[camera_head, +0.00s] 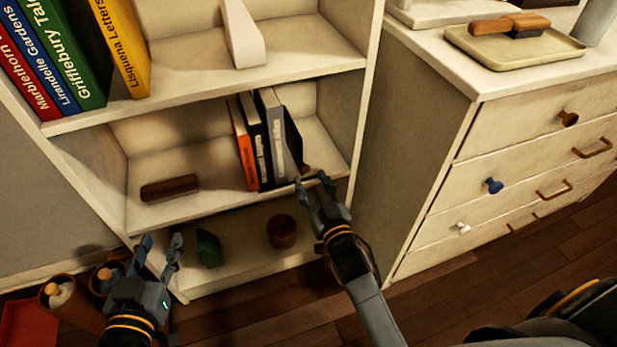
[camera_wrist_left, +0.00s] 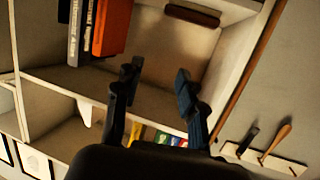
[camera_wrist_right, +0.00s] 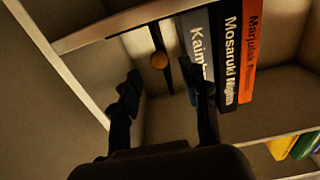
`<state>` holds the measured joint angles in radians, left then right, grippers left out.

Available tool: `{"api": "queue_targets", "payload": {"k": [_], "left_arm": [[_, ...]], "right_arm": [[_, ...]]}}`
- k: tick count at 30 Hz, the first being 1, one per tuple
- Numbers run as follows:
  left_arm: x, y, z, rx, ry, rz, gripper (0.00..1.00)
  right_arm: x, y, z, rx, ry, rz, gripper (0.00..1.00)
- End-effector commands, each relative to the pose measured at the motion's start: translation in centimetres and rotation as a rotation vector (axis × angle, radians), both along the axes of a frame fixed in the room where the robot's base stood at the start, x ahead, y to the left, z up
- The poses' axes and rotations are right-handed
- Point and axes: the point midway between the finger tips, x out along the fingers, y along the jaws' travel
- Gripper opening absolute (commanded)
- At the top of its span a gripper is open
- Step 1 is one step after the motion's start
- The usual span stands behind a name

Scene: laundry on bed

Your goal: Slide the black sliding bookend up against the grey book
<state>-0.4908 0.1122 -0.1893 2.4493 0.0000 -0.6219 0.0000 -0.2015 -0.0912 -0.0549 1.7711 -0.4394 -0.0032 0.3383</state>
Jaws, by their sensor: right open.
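The black sliding bookend (camera_head: 293,140) stands upright on the middle shelf, just right of the grey book (camera_head: 271,135). In the right wrist view the bookend (camera_wrist_right: 165,62) is a thin dark plate with a round brown knob, and a narrow gap shows between it and the grey book (camera_wrist_right: 197,45). My right gripper (camera_head: 314,182) is open and empty in front of the shelf, near the bookend's lower end. In its wrist view the knob appears beyond and between the fingers. My left gripper (camera_head: 158,243) is open and empty, low at the left before the bookcase.
A black book (camera_head: 252,135) and an orange book (camera_head: 242,150) stand left of the grey book. A dark brown block (camera_head: 169,187) lies farther left on that shelf. A green object (camera_head: 208,247) and a brown cup (camera_head: 282,231) are on the bottom shelf. A drawer cabinet (camera_head: 440,180) stands at right.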

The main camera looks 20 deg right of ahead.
Motion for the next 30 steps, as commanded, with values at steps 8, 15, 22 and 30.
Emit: {"api": "queue_targets", "payload": {"k": [8, 15, 22, 30], "left_arm": [[0.8, -0.6, 2.7, -0.038, -0.150, -0.011, 0.40], [0.8, -0.7, 3.2, -0.043, -0.174, -0.012, 0.40], [0.8, -0.7, 3.1, -0.043, -0.172, -0.012, 0.40], [0.8, -0.7, 3.2, -0.043, -0.172, -0.012, 0.40]], "right_arm": [[2.7, 0.1, 0.0, 0.001, 0.000, 0.000, 0.45], [3.0, 0.1, 0.0, 0.001, 0.001, 0.000, 0.45], [3.0, 0.1, 0.0, 0.001, 0.000, 0.000, 0.23], [3.0, 0.1, 0.0, 0.001, 0.000, 0.000, 0.00]]}}
